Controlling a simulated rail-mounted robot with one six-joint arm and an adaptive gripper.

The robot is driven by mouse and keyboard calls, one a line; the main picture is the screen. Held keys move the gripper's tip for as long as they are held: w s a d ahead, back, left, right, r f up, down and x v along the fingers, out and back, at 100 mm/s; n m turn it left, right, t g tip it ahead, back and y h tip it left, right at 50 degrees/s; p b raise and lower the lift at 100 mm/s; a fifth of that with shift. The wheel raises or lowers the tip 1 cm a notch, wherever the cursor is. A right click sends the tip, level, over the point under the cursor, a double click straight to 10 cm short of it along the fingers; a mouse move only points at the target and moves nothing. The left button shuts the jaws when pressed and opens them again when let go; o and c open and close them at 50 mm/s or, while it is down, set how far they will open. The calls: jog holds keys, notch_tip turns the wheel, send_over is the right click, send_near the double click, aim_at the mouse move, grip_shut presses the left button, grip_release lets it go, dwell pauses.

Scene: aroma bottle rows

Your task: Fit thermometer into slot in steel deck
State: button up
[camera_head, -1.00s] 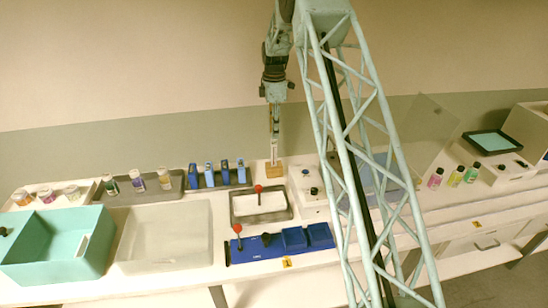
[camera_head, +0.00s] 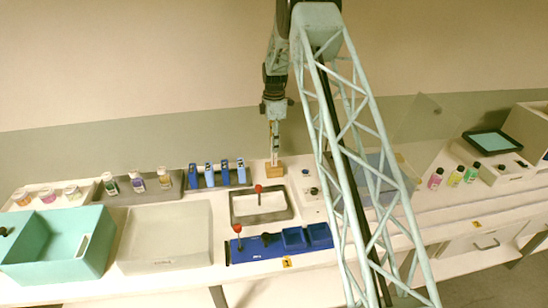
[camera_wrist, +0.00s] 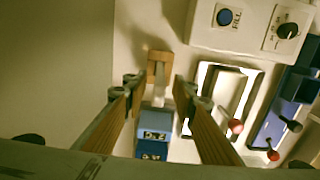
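My gripper (camera_head: 274,150) is above the block, pointing down. In the wrist view its two tan-padded fingers (camera_wrist: 163,86) are spread, one on each side of the thermometer, with gaps showing. A grey-rimmed frame (camera_head: 234,207) stands just in front of the block; I cannot tell whether this is the steel deck, and no slot is clear.
Several blue upright items (camera_head: 210,175) stand in a row left of the block. A blue unit (camera_head: 280,242) with a red-ball lever (camera_head: 237,229) lies in front. A white knobbed box (camera_head: 312,190) is close on the right. Basins fill the left; small bottles (camera_head: 455,176) stand right.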

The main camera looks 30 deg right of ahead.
aim_at(274, 156)
jog(key=shift+f, duration=0.1)
jog(key=shift+f, duration=2.5)
jog(key=shift+c, duration=0.7)
grip_shut()
